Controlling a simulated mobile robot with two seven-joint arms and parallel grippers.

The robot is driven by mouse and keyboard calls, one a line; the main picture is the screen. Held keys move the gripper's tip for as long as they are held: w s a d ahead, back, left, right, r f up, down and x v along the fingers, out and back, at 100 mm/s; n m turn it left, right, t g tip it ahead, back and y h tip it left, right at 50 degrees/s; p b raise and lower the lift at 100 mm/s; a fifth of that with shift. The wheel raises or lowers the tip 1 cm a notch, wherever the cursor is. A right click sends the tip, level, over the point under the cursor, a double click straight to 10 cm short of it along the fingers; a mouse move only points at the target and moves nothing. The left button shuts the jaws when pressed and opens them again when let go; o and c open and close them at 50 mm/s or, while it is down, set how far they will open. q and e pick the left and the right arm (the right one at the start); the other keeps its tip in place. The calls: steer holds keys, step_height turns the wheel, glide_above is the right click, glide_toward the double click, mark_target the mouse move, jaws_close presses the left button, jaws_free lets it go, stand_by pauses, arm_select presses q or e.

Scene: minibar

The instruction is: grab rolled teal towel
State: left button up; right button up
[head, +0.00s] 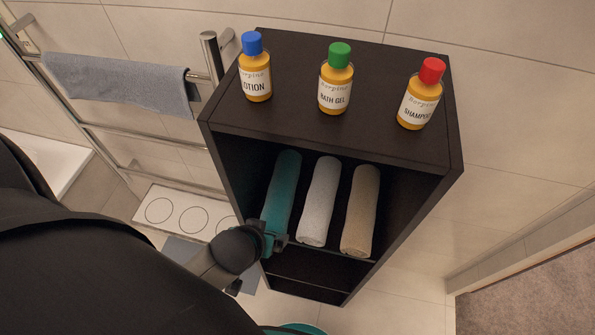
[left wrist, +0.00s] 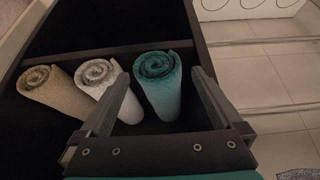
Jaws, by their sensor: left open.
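The rolled teal towel (head: 282,188) lies in the open compartment of the dark cabinet, at the left of three rolled towels. In the left wrist view the teal towel (left wrist: 158,84) shows its spiral end between the two fingers. My left gripper (head: 271,238) is at the near end of the teal towel in the head view. In the left wrist view my left gripper (left wrist: 160,100) is open, one finger near the white towel and one near the cabinet side. I cannot tell whether either finger touches the towel. My right gripper is not in view.
A white rolled towel (head: 320,200) and a beige rolled towel (head: 361,212) lie beside the teal one. The dark cabinet (head: 300,115) carries lotion (head: 255,78), bath gel (head: 335,85) and shampoo (head: 420,100) bottles. A towel rail with a grey towel (head: 120,80) stands left.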

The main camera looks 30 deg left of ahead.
mark_target(281, 189)
arm_select(q)
steer(key=shift+w+a+r, duration=0.1)
steer(key=shift+w, duration=0.3)
steer(key=w, duration=0.3)
steer(key=w+a, duration=0.1)
steer(key=w, duration=0.2)
steer(key=w+a, duration=0.1)
steer(key=w, duration=0.2)
steer(key=shift+w+a+b, duration=0.2)
steer(key=shift+b, duration=0.2)
steer(key=shift+w+a, duration=0.1)
steer(key=shift+w, duration=0.5)
steer(key=shift+b+x, duration=0.95)
steer(key=shift+x, duration=1.65)
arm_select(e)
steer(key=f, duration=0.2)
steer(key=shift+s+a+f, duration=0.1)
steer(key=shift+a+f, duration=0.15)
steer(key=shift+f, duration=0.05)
arm_select(q)
steer(key=shift+c, duration=0.2)
steer(key=c, duration=1.1)
steer(key=shift+r, duration=0.1)
steer(key=shift+c, duration=0.3)
